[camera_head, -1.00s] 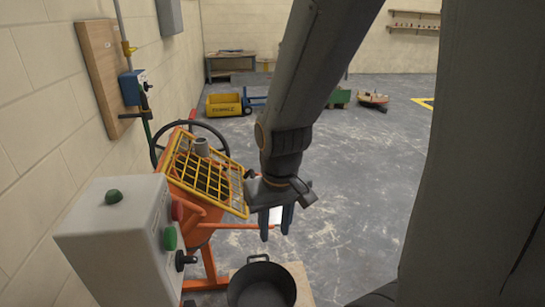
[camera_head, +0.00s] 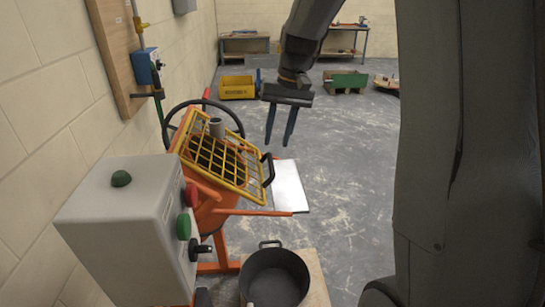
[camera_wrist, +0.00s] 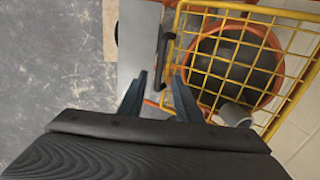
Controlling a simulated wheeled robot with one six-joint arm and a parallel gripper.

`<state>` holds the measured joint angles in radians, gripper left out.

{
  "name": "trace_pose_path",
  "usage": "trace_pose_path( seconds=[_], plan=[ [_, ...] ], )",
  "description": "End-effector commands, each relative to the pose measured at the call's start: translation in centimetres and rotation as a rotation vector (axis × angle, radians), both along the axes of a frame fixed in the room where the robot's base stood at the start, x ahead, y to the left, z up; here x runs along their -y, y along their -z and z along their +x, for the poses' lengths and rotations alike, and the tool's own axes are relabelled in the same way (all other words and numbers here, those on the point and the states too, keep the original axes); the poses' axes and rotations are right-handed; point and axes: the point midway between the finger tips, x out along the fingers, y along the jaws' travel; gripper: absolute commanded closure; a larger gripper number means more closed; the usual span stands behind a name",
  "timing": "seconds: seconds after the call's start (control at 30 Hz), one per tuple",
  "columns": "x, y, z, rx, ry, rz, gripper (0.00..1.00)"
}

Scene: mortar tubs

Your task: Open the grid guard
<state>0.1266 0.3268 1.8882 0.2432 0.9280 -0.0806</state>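The grid guard (camera_head: 228,165) is a yellow bar frame lying tilted over the mouth of the orange mixer drum (camera_head: 205,218). It also shows in the wrist view (camera_wrist: 230,80), with the dark drum inside visible through its bars. A black handle (camera_head: 268,168) stands along the guard's right side; it appears in the wrist view (camera_wrist: 165,60) just beyond my fingertips. My gripper (camera_head: 279,142) is open and empty, pointing down above and beyond the handle in the head view. Its fingers show apart in the wrist view (camera_wrist: 158,85). I see no contact with the handle.
A grey control box (camera_head: 125,215) with buttons stands front left. A grey tube (camera_head: 216,128) sits at the guard. A pale metal plate (camera_head: 290,188) is right of the mixer. A black pot (camera_head: 275,280) stands below on a board.

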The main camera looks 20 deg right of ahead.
Motion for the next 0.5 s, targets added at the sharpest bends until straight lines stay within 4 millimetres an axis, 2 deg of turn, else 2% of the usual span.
trace_pose_path(
  seconds=[0.3, 0.5],
  plan=[
    [-1.0, 4.7, 0.0, -0.004, -0.002, 0.0, 0.69],
    [-1.3, 6.5, 0.0, -0.003, -0.002, -0.001, 0.69]
  ],
)
